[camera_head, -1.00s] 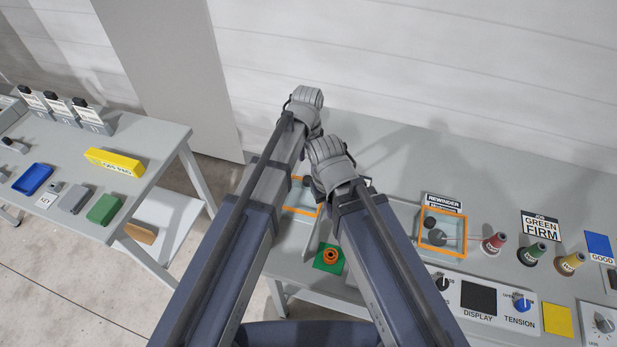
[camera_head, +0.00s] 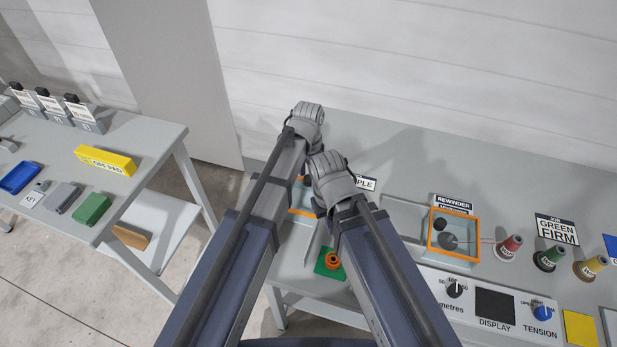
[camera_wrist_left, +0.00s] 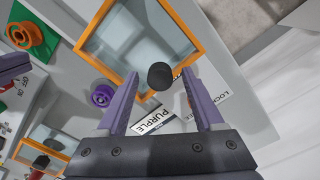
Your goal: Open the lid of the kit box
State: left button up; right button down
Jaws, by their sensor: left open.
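An orange-framed box with a clear lid (camera_wrist_left: 113,45) and a dark round knob (camera_wrist_left: 161,76) fills the upper middle of the left wrist view. I take it as the kit box. In the head view only a bit of its orange frame (camera_head: 300,212) shows between my arms. My left gripper (camera_wrist_left: 160,76) is open. The knob appears between its fingertips, with no clear contact. In the head view my left fingers are hidden by the arm. My right arm's wrist (camera_head: 332,178) is beside it; its fingers are mostly hidden.
A second orange-framed box (camera_head: 432,228) sits by the REWINDER sign, near thread cones (camera_head: 508,247) and a control panel (camera_head: 428,285). A green base with an orange spool (camera_head: 333,262) lies near my right arm. A PURPLE label (camera_wrist_left: 153,119) and purple spool (camera_wrist_left: 103,95) are close to my left fingers.

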pick_arm(q)
grip_shut()
dwell(0.4)
dwell(0.9)
